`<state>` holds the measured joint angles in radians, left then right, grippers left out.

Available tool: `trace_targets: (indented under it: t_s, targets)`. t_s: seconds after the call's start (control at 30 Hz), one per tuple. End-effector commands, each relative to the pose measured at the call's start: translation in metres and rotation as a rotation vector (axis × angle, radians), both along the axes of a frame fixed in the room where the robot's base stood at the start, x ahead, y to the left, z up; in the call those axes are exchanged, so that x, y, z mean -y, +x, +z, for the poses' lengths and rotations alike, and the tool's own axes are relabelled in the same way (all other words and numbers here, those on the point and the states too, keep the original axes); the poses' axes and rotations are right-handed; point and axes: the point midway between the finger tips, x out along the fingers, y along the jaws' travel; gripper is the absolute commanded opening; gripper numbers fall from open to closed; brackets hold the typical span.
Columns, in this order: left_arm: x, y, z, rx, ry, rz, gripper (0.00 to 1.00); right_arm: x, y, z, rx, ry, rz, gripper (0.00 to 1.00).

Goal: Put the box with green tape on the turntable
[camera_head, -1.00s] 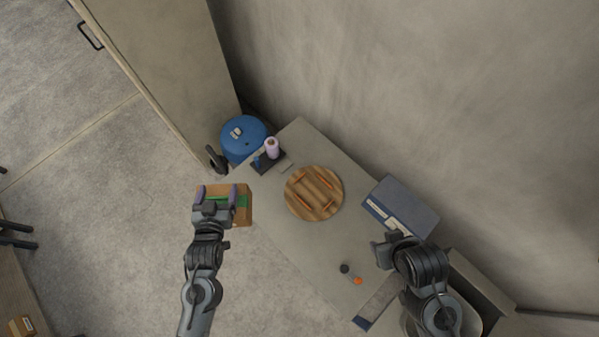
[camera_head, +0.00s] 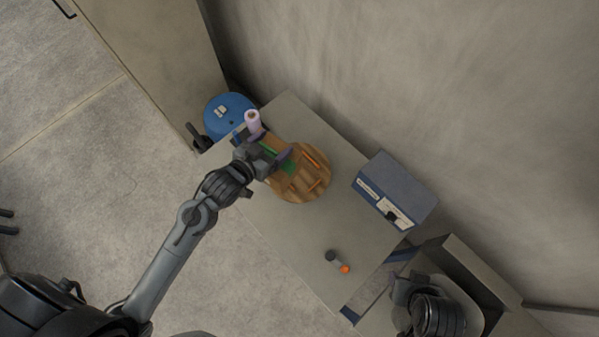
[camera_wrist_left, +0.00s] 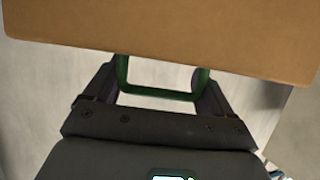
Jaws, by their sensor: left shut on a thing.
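The brown box with green tape (camera_head: 284,143) is held in my left gripper (camera_head: 268,149), over the upper-left part of the round wooden turntable (camera_head: 324,177). The gripper partly hides the box, and I cannot tell whether the box touches the turntable. In the left wrist view the box (camera_wrist_left: 170,30) fills the top, with a green loop (camera_wrist_left: 160,94) between the fingers, which are shut on it. My right gripper (camera_head: 398,288) is at the lower right, away from the turntable; its jaws are not clear.
A purple roll (camera_head: 253,122) stands close beside my left gripper. A blue-grey box (camera_head: 397,187) sits on the table's right side. A small dark and orange item (camera_head: 338,261) lies near the front. A blue round stool (camera_head: 228,108) is behind left. The table between is clear.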

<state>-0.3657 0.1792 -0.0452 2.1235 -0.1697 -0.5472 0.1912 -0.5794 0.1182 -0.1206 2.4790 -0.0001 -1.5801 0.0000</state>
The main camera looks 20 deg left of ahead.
Motion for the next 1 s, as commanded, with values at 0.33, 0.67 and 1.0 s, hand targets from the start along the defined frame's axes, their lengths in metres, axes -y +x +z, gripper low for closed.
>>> trace_targets:
  t_s: [0.33,0.67,1.0]
  targets:
    - [-0.005,0.000,-0.072,0.005,0.003,-0.145,0.01,0.001,0.000,-0.112,-0.001,-0.005,0.003,0.43]
    - [-0.008,-0.003,-0.097,0.005,-0.001,-0.200,0.01,0.001,0.000,-0.148,0.000,-0.005,0.003,0.43]
    - [0.013,0.034,-0.124,0.005,-0.007,-0.207,0.01,0.000,0.000,-0.162,0.002,0.001,-0.001,0.43]
